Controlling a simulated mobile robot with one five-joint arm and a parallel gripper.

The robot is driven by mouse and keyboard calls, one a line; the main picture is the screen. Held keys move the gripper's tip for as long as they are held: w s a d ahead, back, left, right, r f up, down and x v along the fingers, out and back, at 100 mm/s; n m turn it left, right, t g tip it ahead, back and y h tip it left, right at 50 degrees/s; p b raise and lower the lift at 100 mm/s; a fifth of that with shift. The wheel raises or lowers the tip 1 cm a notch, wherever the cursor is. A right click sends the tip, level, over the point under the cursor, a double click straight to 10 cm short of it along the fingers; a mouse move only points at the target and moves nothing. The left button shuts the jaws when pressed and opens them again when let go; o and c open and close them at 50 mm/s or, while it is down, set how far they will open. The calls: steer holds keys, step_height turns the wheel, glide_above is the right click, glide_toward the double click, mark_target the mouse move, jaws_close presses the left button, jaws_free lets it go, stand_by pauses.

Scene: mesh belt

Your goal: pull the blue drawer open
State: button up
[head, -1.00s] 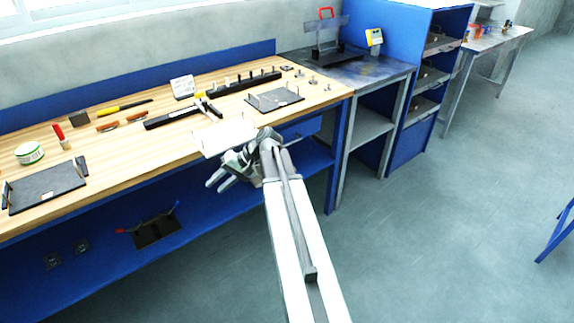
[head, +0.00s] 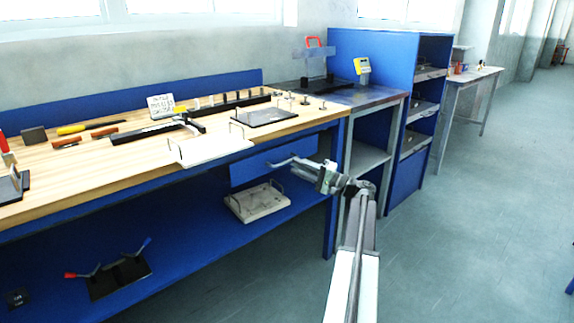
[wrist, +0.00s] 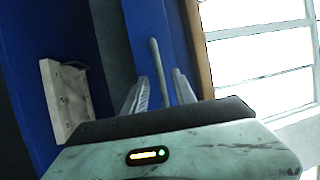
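The blue drawer (head: 246,172) sits under the right end of the wooden workbench, its flat front below the bench's front edge. Its pale bar handle (head: 284,161) stands out from that front. My gripper (head: 318,172) is just to the right of the handle in the head view. In the wrist view the drawer front (wrist: 148,22) is ahead, and the handle (wrist: 156,65) runs between the two fingers of my open gripper (wrist: 160,78). A gap shows on each side of the handle, so the fingers do not appear closed on it.
A pale tray with handles (head: 258,203) lies on the blue lower shelf, also in the wrist view (wrist: 62,98). A white tray (head: 212,149) lies at the bench edge above. A bench leg (head: 331,215) stands near my arm.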

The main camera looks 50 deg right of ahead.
mark_target(286, 162)
steer(key=x, duration=0.5)
steer(key=shift+w+p, duration=0.1)
steer(key=shift+p, duration=0.2)
jaws_close()
stand_by(1.0)
